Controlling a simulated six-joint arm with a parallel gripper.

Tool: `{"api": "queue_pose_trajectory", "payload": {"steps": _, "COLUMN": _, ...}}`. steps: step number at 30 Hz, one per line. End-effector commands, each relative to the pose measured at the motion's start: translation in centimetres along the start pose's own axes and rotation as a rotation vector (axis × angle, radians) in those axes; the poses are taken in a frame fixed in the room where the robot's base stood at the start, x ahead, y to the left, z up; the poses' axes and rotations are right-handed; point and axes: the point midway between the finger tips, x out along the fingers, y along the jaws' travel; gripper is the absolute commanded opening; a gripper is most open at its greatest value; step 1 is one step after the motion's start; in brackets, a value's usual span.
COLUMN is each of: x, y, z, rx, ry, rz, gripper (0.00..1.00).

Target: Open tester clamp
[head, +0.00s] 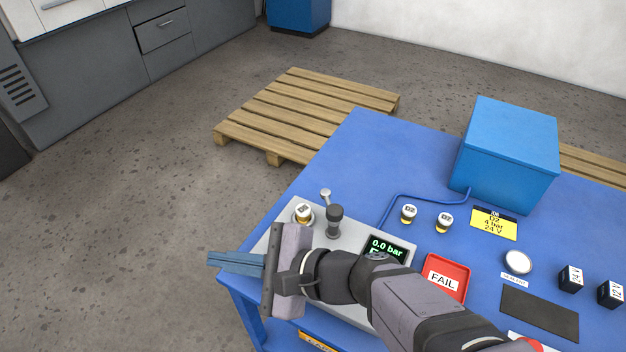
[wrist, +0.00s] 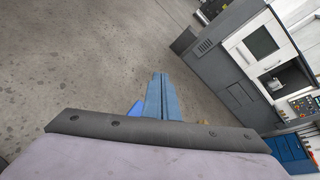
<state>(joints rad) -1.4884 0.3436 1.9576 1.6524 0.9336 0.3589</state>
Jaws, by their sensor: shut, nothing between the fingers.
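The tester is a light grey plate (head: 270,236) at the blue table's near left corner, with a display (head: 388,250) reading 0.0 bar. On it stand a dark upright clamp post (head: 335,222) and a thin metal lever with a rounded end (head: 326,196). A white-topped valve (head: 303,213) sits beside the post. Whether the clamp presses on it is unclear. My gripper (head: 210,258) is shut and empty, its blue fingers pointing left past the table edge, apart from the clamp. In the wrist view the closed fingers (wrist: 160,78) point over bare floor. My wrist hides part of the tester.
Two valves marked D2 (head: 409,214) stand behind the display, near a yellow card (head: 494,224). A red FAIL tray (head: 446,278) lies right of the tester. A blue box (head: 508,150) stands at the back, joined by a hose (head: 420,196). Left of the table is open floor.

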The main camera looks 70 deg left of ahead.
Motion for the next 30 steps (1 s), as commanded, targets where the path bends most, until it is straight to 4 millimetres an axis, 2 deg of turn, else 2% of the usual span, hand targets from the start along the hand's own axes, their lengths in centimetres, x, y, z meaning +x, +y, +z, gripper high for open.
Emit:
{"api": "queue_pose_trajectory", "payload": {"steps": 2, "x": 0.4, "y": 1.6, "z": 0.8, "rx": -0.101, "ry": 0.032, "rz": 0.126, "gripper": 0.0}}
{"api": "queue_pose_trajectory", "payload": {"steps": 7, "x": 0.2, "y": 5.0, "z": 0.1, "rx": -0.321, "ry": 0.117, "rz": 0.381, "gripper": 0.0}}
{"api": "queue_pose_trajectory", "payload": {"steps": 10, "x": -0.5, "y": 6.1, "z": -0.9, "rx": -0.457, "ry": 0.175, "rz": 0.52, "gripper": 0.0}}
{"api": "queue_pose_trajectory", "payload": {"steps": 14, "x": -1.9, "y": 6.5, "z": -2.6, "rx": -0.639, "ry": 0.261, "rz": 0.69, "gripper": 0.0}}
{"api": "queue_pose_trajectory", "payload": {"steps": 20, "x": -4.5, "y": 4.2, "z": -5.2, "rx": -0.93, "ry": 0.413, "rz": 0.922, "gripper": 0.0}}
{"api": "queue_pose_trajectory", "payload": {"steps": 24, "x": -6.1, "y": 1.1, "z": -6.4, "rx": -1.127, "ry": 0.527, "rz": 1.054, "gripper": 0.0}}
{"api": "queue_pose_trajectory", "payload": {"steps": 30, "x": -7.8, "y": -4.7, "z": -6.7, "rx": -1.388, "ry": 0.69, "rz": 1.198, "gripper": 0.0}}
